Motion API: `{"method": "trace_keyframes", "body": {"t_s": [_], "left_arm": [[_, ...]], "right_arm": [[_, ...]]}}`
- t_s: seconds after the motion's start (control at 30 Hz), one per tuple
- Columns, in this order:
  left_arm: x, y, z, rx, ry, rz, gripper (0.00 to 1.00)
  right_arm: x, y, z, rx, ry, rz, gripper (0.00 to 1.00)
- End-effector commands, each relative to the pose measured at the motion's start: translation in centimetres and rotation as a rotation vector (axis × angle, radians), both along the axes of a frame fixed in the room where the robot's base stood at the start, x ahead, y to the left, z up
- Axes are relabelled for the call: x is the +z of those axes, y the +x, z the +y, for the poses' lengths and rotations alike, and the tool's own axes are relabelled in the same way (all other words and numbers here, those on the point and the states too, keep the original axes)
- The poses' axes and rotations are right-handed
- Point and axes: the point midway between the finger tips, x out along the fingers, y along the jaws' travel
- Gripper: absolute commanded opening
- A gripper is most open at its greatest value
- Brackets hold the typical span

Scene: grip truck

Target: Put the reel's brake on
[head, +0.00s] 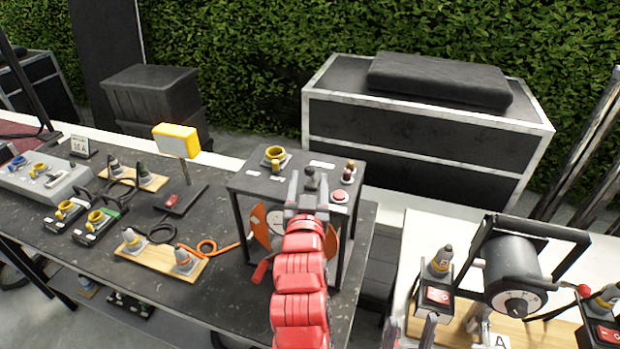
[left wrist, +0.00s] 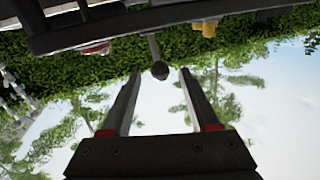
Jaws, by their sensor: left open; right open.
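An orange-sided reel (head: 259,226) sits inside a dark stand (head: 240,182), partly hidden by my red left arm. A lever with a dark ball knob (head: 310,172) rises from the stand's top. My left gripper (head: 308,190) is open at this lever. In the left wrist view, which is upside down, the ball knob (left wrist: 160,70) shows between the two spread fingertips (left wrist: 160,73); I see no contact. A black drum (head: 512,270) in a frame stands on the right table. My right gripper (head: 410,332) is open and empty at the bottom edge, mostly out of view.
The stand's top also carries a red button (head: 339,196), a small brown-topped knob (head: 349,168) and a yellow ring (head: 275,154). A red-knobbed rod (head: 583,290) is beside the drum.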

Motion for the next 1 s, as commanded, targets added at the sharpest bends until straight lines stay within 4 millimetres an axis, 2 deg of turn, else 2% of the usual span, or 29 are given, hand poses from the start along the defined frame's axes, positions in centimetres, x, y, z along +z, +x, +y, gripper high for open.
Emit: {"method": "trace_keyframes", "body": {"t_s": [0.03,0.3,0.67,0.77,1.0], "left_arm": [[0.5,0.9,0.1,0.003,0.001,0.002,0.61],[0.3,3.8,-0.2,0.0,0.001,0.001,0.61],[0.1,4.2,-0.2,0.0,-0.001,0.0,0.61],[0.1,4.2,-0.2,0.0,-0.001,0.0,0.47],[0.1,4.2,-0.2,-0.001,-0.001,0.001,0.04]], "right_arm": [[0.9,0.0,0.0,0.0,0.0,-0.001,0.61],[1.7,0.0,0.0,0.0,0.0,0.0,0.61],[1.8,0.0,0.0,0.0,0.0,0.0,0.61],[1.8,0.0,0.0,0.0,0.0,0.0,0.61],[1.8,0.0,0.0,0.0,0.0,0.0,0.61]]}}
